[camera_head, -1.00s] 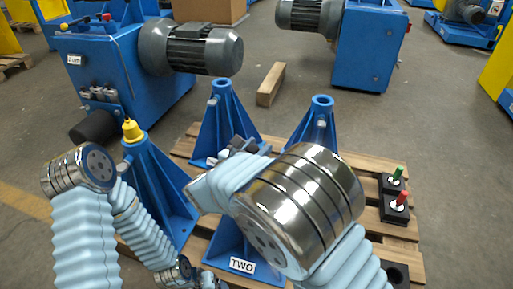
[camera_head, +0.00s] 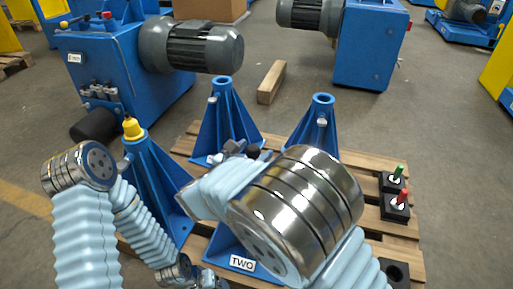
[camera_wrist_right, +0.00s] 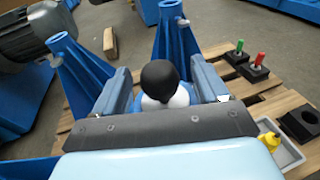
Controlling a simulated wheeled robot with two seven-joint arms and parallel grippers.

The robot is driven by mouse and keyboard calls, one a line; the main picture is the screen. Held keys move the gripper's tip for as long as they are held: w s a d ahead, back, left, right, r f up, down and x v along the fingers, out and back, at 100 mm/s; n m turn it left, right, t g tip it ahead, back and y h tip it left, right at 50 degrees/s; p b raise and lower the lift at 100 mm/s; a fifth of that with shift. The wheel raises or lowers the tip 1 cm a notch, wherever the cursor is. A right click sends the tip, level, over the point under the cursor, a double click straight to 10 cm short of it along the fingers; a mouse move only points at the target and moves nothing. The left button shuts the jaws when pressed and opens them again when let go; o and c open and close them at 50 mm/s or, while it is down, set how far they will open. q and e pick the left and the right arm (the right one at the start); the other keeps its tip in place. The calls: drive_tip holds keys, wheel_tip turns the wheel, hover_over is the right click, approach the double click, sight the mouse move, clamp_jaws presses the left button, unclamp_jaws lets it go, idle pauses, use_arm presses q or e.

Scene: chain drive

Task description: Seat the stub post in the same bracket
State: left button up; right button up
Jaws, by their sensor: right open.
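A black round knob on a pale post (camera_wrist_right: 160,82) stands between the fingers of my right gripper (camera_wrist_right: 162,90) in the right wrist view. The fingers are open, one on each side, with gaps to the knob.
Two blue brackets (camera_head: 224,125) (camera_head: 321,125) stand behind, and a yellow-capped one (camera_head: 134,130) at left. Red (camera_head: 402,197) and green (camera_head: 398,171) posts sit in black holders on the pallet. An empty black holder (camera_wrist_right: 303,122) and a grey tray (camera_wrist_right: 288,154) with a yellow piece are at right.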

drive_tip(key=v, duration=1.1)
drive_tip(key=shift+s+p, duration=0.2)
drive_tip(key=shift+p, duration=0.2)
drive_tip(key=shift+a+r, duration=0.1)
drive_tip(key=shift+a, duration=0.05)
